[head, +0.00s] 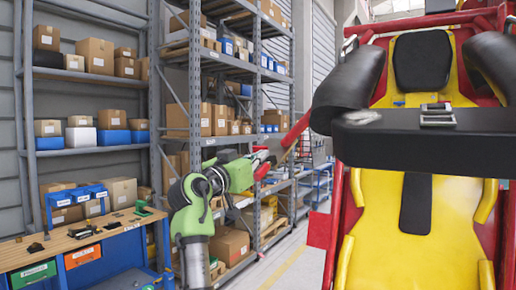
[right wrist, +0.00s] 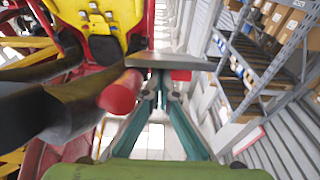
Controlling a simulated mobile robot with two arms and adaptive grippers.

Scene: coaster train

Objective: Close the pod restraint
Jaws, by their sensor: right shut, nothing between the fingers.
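The pod has a yellow seat (head: 385,215) in a red frame, with black padding. Its restraint is a thick black bar (head: 425,140) with a buckle and curved black shoulder pads (head: 348,85), held across the seat front at upper height. In the right wrist view the black restraint (right wrist: 50,105) fills the left side, blurred. My right gripper (head: 267,160) is left of the pod, pointing toward it. Its teal fingers (right wrist: 164,88) converge, shut and empty, close to a red round-ended bar (right wrist: 122,92) and a grey plate (right wrist: 165,61). Contact cannot be told. My left gripper is out of view.
Tall grey shelves (head: 195,90) with cardboard boxes and blue bins stand behind my right arm. A wooden workbench (head: 60,250) with a blue rack is at lower left. Grey floor (head: 285,265) with a yellow line is open between shelves and pod.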

